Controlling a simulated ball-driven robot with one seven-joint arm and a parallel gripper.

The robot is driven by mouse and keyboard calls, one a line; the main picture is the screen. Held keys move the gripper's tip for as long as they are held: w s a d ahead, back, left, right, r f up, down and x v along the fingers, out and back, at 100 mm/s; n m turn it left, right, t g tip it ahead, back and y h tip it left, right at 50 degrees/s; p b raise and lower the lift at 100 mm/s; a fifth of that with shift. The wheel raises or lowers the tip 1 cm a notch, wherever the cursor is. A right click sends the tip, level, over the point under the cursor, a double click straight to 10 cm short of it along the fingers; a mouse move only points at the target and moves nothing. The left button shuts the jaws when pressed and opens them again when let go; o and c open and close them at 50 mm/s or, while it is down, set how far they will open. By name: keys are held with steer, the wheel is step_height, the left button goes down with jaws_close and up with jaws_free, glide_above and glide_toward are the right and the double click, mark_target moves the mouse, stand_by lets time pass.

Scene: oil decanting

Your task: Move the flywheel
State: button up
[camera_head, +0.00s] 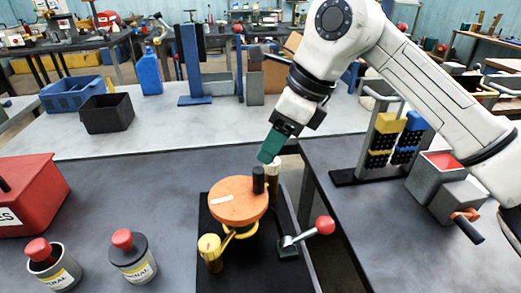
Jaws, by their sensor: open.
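The orange flywheel (232,204) is a flat disc with a pale mark on its top. It sits on a black base plate (240,268) on the grey table in front of me. A short black knob (258,180) stands upright at its right rear rim. My gripper (267,156) has teal fingers pointing down and hangs just above and behind the knob, apparently apart from it. The jaws are open with nothing visible in them; the gap between the fingers is hidden from this side. A tan post (272,173) stands just behind the knob.
A yellow knob (210,250) and a red-ball lever (323,225) flank the flywheel's front. Two red-capped cans (133,262) and a red box (28,195) stand left. A grey container (432,182) and a rack (386,140) are on the right table. Clear tabletop lies behind the flywheel.

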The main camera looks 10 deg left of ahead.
mark_target(258, 169)
steer(key=x, duration=1)
steer(key=shift+w+d+f, duration=0.15)
steer(key=shift+w+f, duration=0.05)
steer(key=shift+f, duration=0.3)
jaws_close()
steer(key=shift+w, duration=0.1)
